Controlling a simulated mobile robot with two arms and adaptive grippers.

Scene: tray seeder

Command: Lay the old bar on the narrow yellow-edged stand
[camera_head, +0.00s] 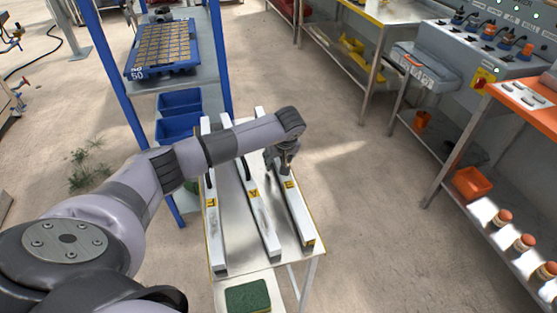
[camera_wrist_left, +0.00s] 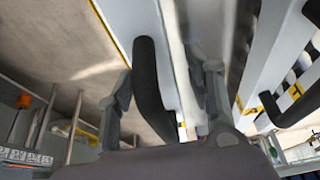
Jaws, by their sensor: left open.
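The narrow yellow-edged stand (camera_head: 240,238) has a steel top with three long white bars side by side: a left bar (camera_head: 215,235), a middle bar (camera_head: 262,222) and a right bar (camera_head: 298,222). Each has a yellow label; I cannot tell which is the old one. My left gripper (camera_head: 281,166) is over the right bar, pointing down. In the left wrist view its open fingers (camera_wrist_left: 168,82) stand on either side of that bar's black handle (camera_wrist_left: 147,85), with gaps visible. My arm hides part of the left and middle bars. My right gripper is out of view.
A blue-posted rack behind left holds a blue seed tray (camera_head: 163,73) and blue bins (camera_head: 180,102). Workbenches with an orange bin (camera_head: 472,183) stand at right. The floor right of the stand is clear.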

